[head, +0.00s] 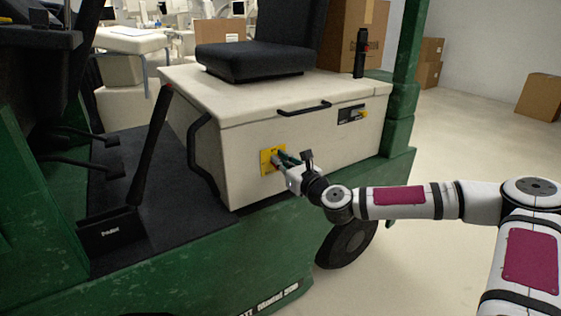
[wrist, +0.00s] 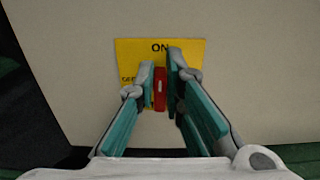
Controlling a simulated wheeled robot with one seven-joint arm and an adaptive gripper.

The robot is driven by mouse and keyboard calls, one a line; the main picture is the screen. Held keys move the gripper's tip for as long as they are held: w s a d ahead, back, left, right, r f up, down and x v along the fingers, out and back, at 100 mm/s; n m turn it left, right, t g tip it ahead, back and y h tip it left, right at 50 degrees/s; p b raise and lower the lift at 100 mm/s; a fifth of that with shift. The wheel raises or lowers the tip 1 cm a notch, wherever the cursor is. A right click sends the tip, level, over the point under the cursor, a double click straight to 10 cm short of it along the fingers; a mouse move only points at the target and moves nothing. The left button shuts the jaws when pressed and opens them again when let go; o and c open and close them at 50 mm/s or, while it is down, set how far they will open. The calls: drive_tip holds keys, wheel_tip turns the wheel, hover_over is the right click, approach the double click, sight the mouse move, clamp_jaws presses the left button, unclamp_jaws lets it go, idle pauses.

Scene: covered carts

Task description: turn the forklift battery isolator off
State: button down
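The battery isolator is a red handle (wrist: 159,88) on a yellow plate (wrist: 190,48) on the side of the forklift's cream battery box. The handle stands upright, below the word ON. The yellow plate also shows in the head view (head: 266,160), where my gripper hides the handle. My gripper (wrist: 161,82) is in front of the plate, with one teal finger on each side of the handle. A narrow gap shows by the left finger; the right finger is very close to the handle. I cannot tell whether either finger touches it. Part of the plate's lettering is hidden.
The cream box (head: 230,125) carries a black seat (head: 255,58) and a black grab handle (head: 304,109). A black lever (head: 152,145) rises left of the box. The green forklift body (head: 210,265) lies below my gripper. Open floor (head: 440,250) lies to the right.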

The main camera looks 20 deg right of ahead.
drive_tip(key=shift+n, duration=0.3)
drive_tip(key=n+p, duration=0.1)
drive_tip(key=n, duration=0.3)
drive_tip(key=a+f+n, duration=0.1)
drive_tip(key=n, duration=0.4)
drive_tip(key=n+p, duration=0.1)
drive_tip(key=n, duration=0.4)
drive_tip(key=shift+s+a+f+p, duration=0.15)
drive_tip(key=shift+s+a+p, duration=0.15)
drive_tip(key=shift+a+p, duration=0.05)
drive_tip(key=shift+f+n, duration=0.15)
drive_tip(key=shift+n, duration=0.7)
drive_tip(key=shift+f+n, duration=0.15)
drive_tip(key=shift+n, duration=0.7)
drive_tip(key=c, duration=1.7)
unclamp_jaws()
